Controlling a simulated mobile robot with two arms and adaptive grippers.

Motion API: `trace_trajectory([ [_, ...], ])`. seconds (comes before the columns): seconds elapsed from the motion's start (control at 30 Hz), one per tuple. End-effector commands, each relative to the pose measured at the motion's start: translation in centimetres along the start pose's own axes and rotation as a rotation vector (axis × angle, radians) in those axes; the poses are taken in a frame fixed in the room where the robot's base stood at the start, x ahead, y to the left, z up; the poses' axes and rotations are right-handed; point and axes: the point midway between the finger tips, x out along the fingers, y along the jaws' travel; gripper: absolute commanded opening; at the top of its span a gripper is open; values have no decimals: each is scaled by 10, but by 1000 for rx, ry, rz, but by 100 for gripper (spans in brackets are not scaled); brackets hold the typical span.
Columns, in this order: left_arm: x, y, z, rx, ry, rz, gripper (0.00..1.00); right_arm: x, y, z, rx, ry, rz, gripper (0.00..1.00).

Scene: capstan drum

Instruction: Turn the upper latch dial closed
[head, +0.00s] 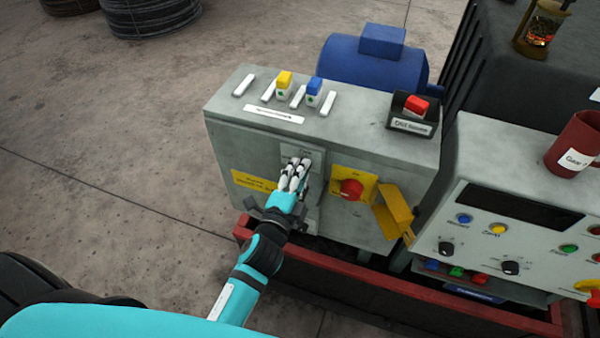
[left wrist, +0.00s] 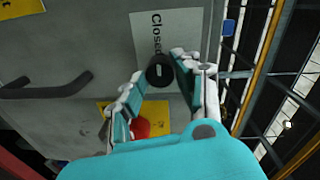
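The upper latch dial (left wrist: 160,70) is a small round black knob on a pale plate (left wrist: 178,30) lettered "Closed" in the left wrist view. The plate also shows on the front of the grey cabinet (head: 290,154) in the head view, where my fingers hide the dial. My left gripper (head: 293,168) is in front of it. In the left wrist view its fingertips (left wrist: 161,66) flank the dial, partly spread, with a narrow gap showing. I cannot tell whether either finger touches it. The dial's pointer is not readable. My right gripper is in neither view.
A red rotary switch (head: 351,189) on a yellow plate sits right of the gripper, beside a yellow hinged flap (head: 395,210). A black handle (left wrist: 45,85) shows in the left wrist view. A red-edged trough (head: 400,290) runs below.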

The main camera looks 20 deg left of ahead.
Motion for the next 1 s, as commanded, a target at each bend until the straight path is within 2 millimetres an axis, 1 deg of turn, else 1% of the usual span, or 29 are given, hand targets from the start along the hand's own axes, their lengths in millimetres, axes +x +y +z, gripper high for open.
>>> trace_trajectory([
  [0.03, 0, 0, 0, 0, 0, 0, 40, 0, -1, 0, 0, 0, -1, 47],
  [0.13, 0, 0, 0, 0, 0, 0, 53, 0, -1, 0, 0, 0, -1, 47],
  [0.37, 0, 0, 0, 1, 0, 0, 54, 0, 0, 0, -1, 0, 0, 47],
  [0.47, -4, 0, 0, 1, 0, 1, 54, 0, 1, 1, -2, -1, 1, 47],
  [0.57, -16, 1, 0, 0, -1, 3, 54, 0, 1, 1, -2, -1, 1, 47],
  [0.8, -56, 1, 0, -1, -2, 3, 54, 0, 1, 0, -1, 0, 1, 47],
  [0.9, -68, 1, 0, -1, -1, 3, 54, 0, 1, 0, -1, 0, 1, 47],
  [1.0, -74, 0, 0, 0, -1, 1, 54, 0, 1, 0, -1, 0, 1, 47],
])
